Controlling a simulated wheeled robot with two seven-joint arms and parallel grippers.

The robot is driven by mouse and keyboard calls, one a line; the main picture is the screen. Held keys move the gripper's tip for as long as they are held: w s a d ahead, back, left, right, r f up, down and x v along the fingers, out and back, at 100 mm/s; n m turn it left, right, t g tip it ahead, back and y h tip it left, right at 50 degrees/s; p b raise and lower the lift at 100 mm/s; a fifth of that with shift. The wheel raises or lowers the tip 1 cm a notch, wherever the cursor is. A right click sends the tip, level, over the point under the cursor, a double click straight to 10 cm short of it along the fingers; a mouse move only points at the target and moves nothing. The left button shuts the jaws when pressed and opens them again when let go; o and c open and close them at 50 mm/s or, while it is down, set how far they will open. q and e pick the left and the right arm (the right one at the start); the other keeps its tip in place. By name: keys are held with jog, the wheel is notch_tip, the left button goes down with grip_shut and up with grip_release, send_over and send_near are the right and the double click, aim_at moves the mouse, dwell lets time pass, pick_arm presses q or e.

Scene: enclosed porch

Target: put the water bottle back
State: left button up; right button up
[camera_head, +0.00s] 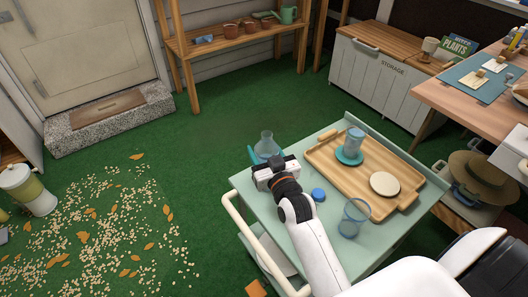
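A clear bluish bottle with a narrow neck (267,143) stands upright at the far left corner of a pale green cart (385,248). My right gripper (268,166) is just in front of it, hiding its lower part. Whether the fingers touch or hold the bottle cannot be told. A round blue cap-like piece (318,194) lies on the cart top to the right of my gripper. My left gripper is not in view.
A wooden tray (408,178) on the cart holds a blue tumbler (354,138) on a teal saucer and a pale disc (384,184). A clear blue glass (354,217) stands near the cart's front. Scattered pellets and leaves cover the green floor at left.

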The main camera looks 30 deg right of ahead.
jog(key=o, duration=1.3)
jog(key=shift+f, duration=0.1)
jog(key=shift+s, duration=0.25)
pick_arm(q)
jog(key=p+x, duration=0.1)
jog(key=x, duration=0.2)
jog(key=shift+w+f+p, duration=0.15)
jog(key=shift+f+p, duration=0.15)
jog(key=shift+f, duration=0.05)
pick_arm(e)
jog(key=s, duration=0.7)
jog(key=s+a, duration=0.1)
jog(key=s, duration=0.3)
jog(key=shift+s+r, duration=0.2)
jog(key=shift+s, duration=0.05)
